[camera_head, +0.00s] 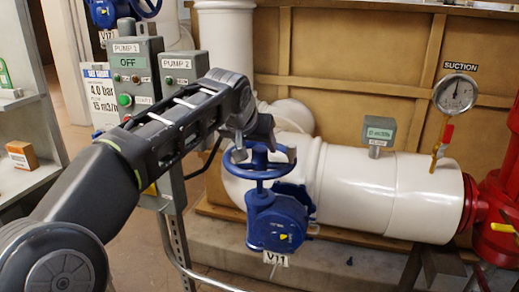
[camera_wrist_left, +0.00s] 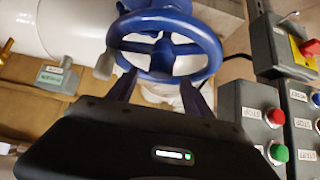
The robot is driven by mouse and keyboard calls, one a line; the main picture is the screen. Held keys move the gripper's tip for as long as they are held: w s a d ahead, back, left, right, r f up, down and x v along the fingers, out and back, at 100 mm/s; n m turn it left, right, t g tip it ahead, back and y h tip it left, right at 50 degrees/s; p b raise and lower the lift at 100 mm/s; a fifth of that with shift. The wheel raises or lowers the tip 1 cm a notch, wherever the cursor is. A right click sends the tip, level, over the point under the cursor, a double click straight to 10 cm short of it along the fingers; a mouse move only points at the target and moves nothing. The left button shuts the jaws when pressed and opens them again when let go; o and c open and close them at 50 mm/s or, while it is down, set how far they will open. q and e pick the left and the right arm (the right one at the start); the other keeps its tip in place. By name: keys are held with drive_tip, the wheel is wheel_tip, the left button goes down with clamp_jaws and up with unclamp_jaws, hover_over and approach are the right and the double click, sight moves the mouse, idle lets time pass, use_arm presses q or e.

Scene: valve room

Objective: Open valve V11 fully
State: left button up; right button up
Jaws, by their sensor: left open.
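Valve V11 has a blue handwheel (camera_head: 262,170) with spokes on a blue gearbox (camera_head: 280,222); its tag (camera_head: 275,259) reads V11. A grey knob (camera_head: 291,155) stands at the wheel's right side. My left gripper (camera_head: 256,146) is open, just above and at the far side of the wheel. In the left wrist view the wheel (camera_wrist_left: 165,48) lies ahead, with the knob (camera_wrist_left: 104,66) at its left. The two dark fingers (camera_wrist_left: 158,92) stand apart and reach the near part of the rim; whether they touch it I cannot tell. My right gripper is out of view.
A pump control box (camera_head: 135,70) and a second box (camera_head: 182,72) stand left of the valve, behind my left arm. A white pipe (camera_head: 375,190) runs right, with a small display box (camera_head: 379,133) and the suction gauge (camera_head: 456,93). Red pipework (camera_head: 495,205) is at far right.

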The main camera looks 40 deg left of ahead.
sight(259, 149)
use_arm(q)
drive_tip(key=x, duration=0.4)
drive_tip(key=shift+w+f, duration=0.1)
drive_tip(key=shift+c, duration=0.6)
clamp_jaws()
idle(0.3)
